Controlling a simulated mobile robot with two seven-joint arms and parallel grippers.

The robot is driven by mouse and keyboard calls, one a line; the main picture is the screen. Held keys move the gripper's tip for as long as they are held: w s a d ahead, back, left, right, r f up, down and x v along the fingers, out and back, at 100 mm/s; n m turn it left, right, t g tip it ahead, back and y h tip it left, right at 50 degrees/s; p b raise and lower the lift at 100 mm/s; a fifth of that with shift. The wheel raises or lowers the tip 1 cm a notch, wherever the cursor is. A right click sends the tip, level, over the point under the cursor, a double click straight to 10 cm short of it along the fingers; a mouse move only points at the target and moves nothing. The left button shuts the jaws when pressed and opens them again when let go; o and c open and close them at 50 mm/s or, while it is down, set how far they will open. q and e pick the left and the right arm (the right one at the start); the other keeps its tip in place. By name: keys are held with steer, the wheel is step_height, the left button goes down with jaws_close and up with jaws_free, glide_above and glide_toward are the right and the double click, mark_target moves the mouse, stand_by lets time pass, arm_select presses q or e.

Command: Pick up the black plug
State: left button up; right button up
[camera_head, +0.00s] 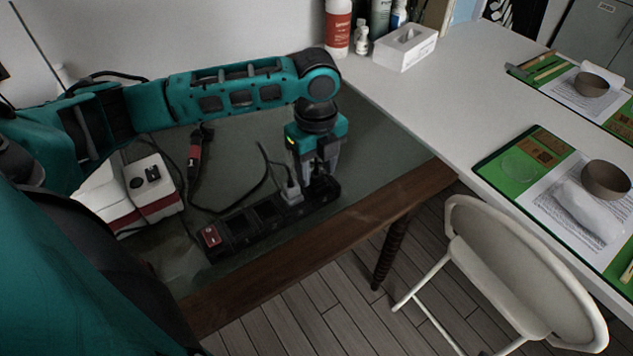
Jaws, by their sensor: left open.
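A black power strip (258,225) lies on the grey-green top of the wooden table, with a red switch (211,236) at its left end. A light grey plug (291,191) with a dark cord stands in it right of the middle. My left gripper (321,174) points down over the strip's right end, just right of the grey plug, and is open. A dark shape (319,183) low between its fingers looks like the black plug; the gripper mostly hides it, and I cannot tell whether the fingers touch it. My right gripper is not in view.
A red-handled tool (196,158) and dark cords lie left of the strip. A red and white box (152,188) stands further left. A white table (455,110) with green mats is at right, above a white chair (515,270).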

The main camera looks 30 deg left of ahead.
arm_select(q)
steer(key=shift+f, duration=0.95)
jaws_close()
